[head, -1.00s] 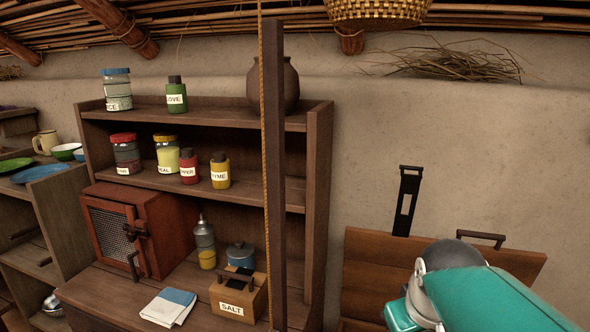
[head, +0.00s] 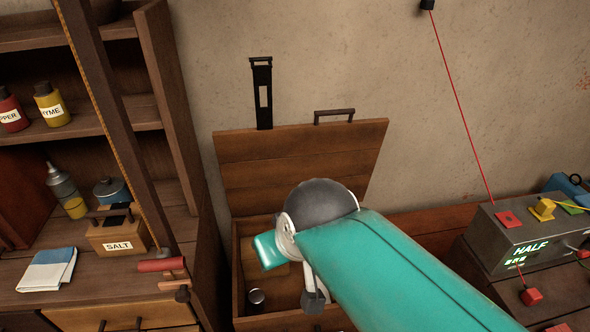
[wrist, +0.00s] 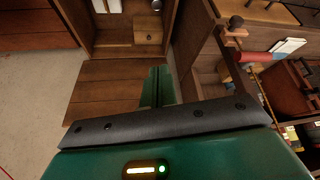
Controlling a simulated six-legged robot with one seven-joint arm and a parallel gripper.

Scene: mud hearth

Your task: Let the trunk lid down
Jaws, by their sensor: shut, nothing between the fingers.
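The wooden trunk (head: 236,285) stands against the wall. Its plank lid (head: 240,160) is raised, leaning back toward the wall, with a dark handle (head: 335,113) and a black slotted strap (head: 262,90) at its top edge. In the wrist view the lid (wrist: 95,90) lies below the open trunk interior. My gripper (wrist: 157,80) is shut and empty, its teal fingers together in front of the lid; I cannot tell whether they touch it. In the head view my arm covers part of the lid and trunk, and the fingertips cannot be made out.
A wooden shelf (head: 165,90) with a post and rope stands close on the left, with a salt box (head: 118,235) and cloth (head: 46,270). On the right is a grey box marked HALF (head: 515,240), with a red line running upward.

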